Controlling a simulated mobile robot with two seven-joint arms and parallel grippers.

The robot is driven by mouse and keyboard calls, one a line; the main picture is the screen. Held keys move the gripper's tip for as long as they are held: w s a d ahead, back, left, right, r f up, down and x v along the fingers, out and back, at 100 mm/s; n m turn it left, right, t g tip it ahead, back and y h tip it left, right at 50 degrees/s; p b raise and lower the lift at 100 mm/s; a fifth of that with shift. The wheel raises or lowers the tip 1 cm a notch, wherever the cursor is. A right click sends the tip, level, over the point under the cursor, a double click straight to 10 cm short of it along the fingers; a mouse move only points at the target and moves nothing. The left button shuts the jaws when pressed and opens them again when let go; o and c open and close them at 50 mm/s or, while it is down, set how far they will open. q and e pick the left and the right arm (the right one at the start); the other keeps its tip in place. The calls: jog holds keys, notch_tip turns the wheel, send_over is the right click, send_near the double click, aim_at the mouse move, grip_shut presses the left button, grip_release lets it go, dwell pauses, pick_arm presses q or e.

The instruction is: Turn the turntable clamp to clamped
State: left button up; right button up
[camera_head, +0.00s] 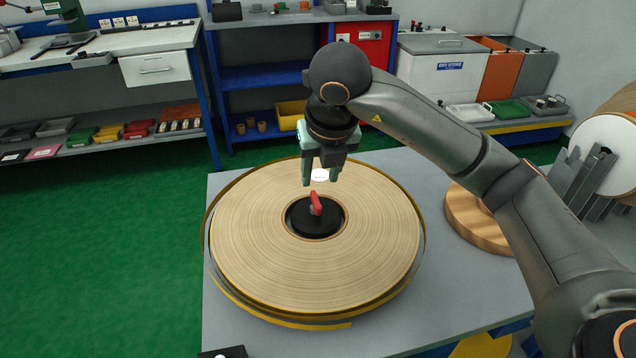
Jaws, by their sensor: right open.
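The turntable carries a large tan tape roll (250,240) on the grey table. At its middle is a black round hub (322,228) with a small red clamp lever (315,203) standing on it. My right gripper (320,182) hangs over the roll, just behind and above the red lever in the picture. Its two fingers point down and are apart, with nothing seen between them. It looks clear of the lever, though the exact gap is hard to tell. My left gripper is not in view.
A smaller wooden disc (466,213) lies on the table (440,290) at the right, partly behind my right arm. A large reel (606,150) stands at the far right. Benches and shelves line the back. The table's front right is clear.

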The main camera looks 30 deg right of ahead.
jog(key=p+v, duration=0.1)
jog(key=v, duration=0.3)
dwell(0.5)
